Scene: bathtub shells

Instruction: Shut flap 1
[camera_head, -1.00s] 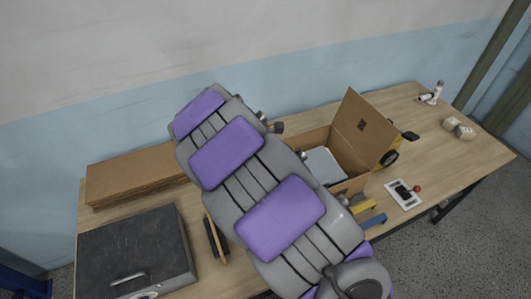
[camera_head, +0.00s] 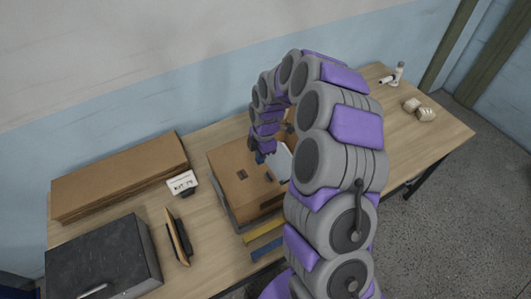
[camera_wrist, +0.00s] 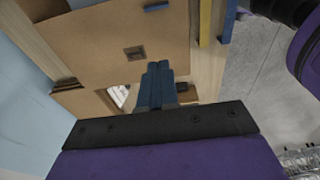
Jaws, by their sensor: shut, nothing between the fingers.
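A cardboard box (camera_head: 222,160) stands on the table, partly hidden behind my arm. A brown flap with a small dark square (camera_head: 243,174) lies roughly flat over its left part. In the wrist view this flap (camera_wrist: 100,45) fills the upper middle. A gap at the box top shows a pale item (camera_head: 279,161) inside. My gripper (camera_wrist: 158,72) is shut and empty, its dark blue fingers close together beside the flap's edge. In the head view the gripper (camera_head: 258,156) is over the box. I cannot tell whether it touches the flap, nor which flap is numbered 1.
Flat cardboard sheets (camera_head: 120,180) and a small lettered card (camera_head: 182,184) lie left of the box. A black case (camera_head: 100,260) is at front left. Yellow (camera_head: 262,230) and blue (camera_head: 265,248) bars lie at the box's front. Small white items (camera_head: 418,110) stand at far right.

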